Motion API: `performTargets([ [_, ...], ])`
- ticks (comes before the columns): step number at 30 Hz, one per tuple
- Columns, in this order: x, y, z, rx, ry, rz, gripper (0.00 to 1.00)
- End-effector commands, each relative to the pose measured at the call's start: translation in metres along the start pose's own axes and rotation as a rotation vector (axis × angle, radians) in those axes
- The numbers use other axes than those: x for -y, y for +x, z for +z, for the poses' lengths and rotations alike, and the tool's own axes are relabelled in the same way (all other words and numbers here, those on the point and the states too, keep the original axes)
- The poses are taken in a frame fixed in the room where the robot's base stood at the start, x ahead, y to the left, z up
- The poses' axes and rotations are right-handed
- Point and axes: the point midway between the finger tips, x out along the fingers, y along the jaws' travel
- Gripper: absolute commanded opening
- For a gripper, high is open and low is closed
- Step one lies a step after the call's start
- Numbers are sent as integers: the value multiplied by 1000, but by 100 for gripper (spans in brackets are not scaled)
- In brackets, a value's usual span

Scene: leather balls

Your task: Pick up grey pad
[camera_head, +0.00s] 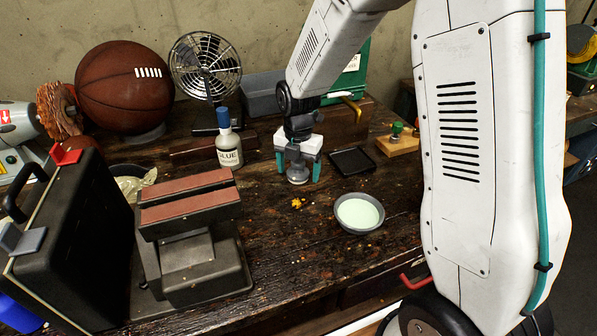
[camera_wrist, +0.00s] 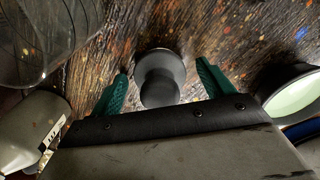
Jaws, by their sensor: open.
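The grey pad (camera_head: 297,174) is a small round disc with a darker knob on top, standing on the dark wooden bench. In the wrist view the grey pad (camera_wrist: 160,88) shows from above, its knob toward my palm. My gripper (camera_head: 298,168) points down over it with teal fingers apart, one on each side. In the wrist view my gripper (camera_wrist: 161,76) is open around the pad, with a visible gap between each finger and the knob. The pad's upper part is partly hidden by my gripper in the head view.
A white glue bottle (camera_head: 228,142) stands left of my gripper. A grey bowl of pale green liquid (camera_head: 359,213) is at front right, a black tray (camera_head: 352,161) to the right. A vise (camera_head: 190,240), black case (camera_head: 75,235), brown leather ball (camera_head: 125,88) and fan (camera_head: 205,68) stand further left.

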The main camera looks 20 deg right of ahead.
Motion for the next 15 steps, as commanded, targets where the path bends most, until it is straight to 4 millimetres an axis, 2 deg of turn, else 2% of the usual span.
performTargets([
  [3,0,0,0,0,0,0,80],
  [4,0,0,0,0,0,0,75],
  [6,0,-1,0,0,0,0,55],
  [9,0,-1,0,0,0,0,32],
  [15,0,-1,0,1,0,1,32],
])
